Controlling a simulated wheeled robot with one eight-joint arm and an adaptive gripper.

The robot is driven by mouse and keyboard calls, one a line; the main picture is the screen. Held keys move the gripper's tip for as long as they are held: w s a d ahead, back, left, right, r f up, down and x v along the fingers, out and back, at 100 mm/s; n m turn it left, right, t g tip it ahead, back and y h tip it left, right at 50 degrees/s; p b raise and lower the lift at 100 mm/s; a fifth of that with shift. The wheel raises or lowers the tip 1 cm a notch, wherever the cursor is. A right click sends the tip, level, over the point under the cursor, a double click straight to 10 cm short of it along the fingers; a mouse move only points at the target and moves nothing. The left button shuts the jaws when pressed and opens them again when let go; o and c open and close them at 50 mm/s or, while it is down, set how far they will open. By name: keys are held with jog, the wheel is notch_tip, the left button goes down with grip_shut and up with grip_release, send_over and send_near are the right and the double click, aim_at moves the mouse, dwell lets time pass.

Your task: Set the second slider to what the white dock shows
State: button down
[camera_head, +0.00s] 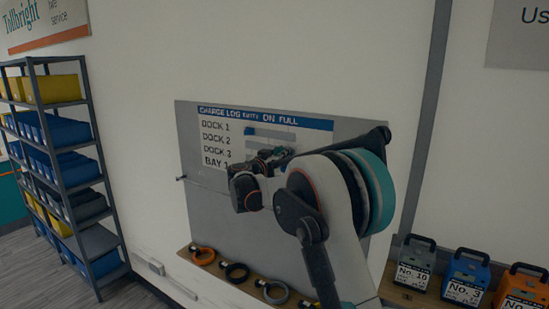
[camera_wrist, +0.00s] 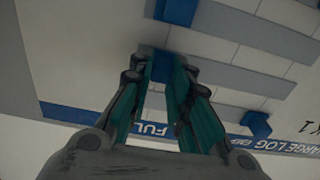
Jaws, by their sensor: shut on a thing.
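The charge log board (camera_head: 210,215) is on the wall, with rows lettered Dock 1, Dock 2, Dock 3 and Bay 1. The Dock 1 slider knob (camera_head: 249,131) is blue and sits near the left end of its track; it also shows in the wrist view (camera_wrist: 257,125). My gripper (camera_head: 279,153) is at the board, with its fingers (camera_wrist: 160,70) shut on the second slider's blue knob (camera_wrist: 158,57), toward the FULL side. Another blue knob (camera_wrist: 176,10) lies beyond it. My arm hides the right part of the lower rows. I see no white dock.
A shelf (camera_head: 80,150) with yellow and blue bins stands at the left. Rings (camera_head: 236,272) sit on a ledge below the board. Numbered boxes, one blue (camera_head: 465,275) and one orange (camera_head: 520,290), stand at the lower right. Bare wall surrounds the board.

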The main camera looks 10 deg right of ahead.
jog(key=shift+d, duration=0.15)
jog(key=c, duration=1.8)
grip_release()
jog(key=o, duration=0.3)
jog(key=shift+s+d, duration=0.1)
jog(key=shift+s, duration=0.1)
jog(key=shift+a, duration=0.2)
jog(key=v, duration=1.1)
jog(key=shift+s+a, duration=0.2)
jog(key=shift+s, duration=0.05)
